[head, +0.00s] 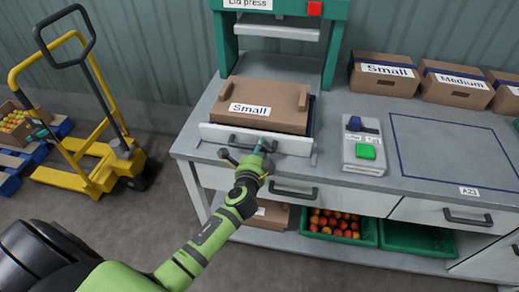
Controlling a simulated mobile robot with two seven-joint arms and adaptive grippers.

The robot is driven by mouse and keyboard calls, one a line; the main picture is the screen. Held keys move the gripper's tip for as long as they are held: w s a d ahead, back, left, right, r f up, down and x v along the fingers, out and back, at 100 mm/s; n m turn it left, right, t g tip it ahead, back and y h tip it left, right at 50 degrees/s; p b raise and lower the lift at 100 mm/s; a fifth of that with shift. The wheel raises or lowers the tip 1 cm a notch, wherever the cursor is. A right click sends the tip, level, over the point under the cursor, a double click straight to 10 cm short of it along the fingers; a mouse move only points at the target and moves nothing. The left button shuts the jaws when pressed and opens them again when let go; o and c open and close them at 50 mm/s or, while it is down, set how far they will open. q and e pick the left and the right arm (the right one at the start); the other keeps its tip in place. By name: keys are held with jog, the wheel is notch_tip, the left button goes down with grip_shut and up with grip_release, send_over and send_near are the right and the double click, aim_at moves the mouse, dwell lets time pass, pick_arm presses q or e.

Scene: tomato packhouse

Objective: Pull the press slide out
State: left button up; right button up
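The press slide (213,133) has a pale front panel with a dark bar handle. It stands forward of the press posts, near the bench's front edge. A closed brown carton marked Small (262,105) sits on it. The green lid press (225,45) rises behind, its plate raised above and behind the carton. My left gripper (248,152) is at the slide's handle, with a teal finger against or just in front of the handle's right part. The gripper hides part of the handle, and its grip is not clear. My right gripper is not in view.
A control box (364,160) with a green button stands right of the slide. A blue-outlined area (450,146) on the bench is empty. Several cartons line the back right. Drawers and green crates (338,238) are below. A yellow pallet truck (90,165) stands left.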

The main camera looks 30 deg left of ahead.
pick_arm(q)
jog(key=shift+o, duration=0.5)
jog(key=v, duration=1.2)
jog(key=shift+f, duration=0.1)
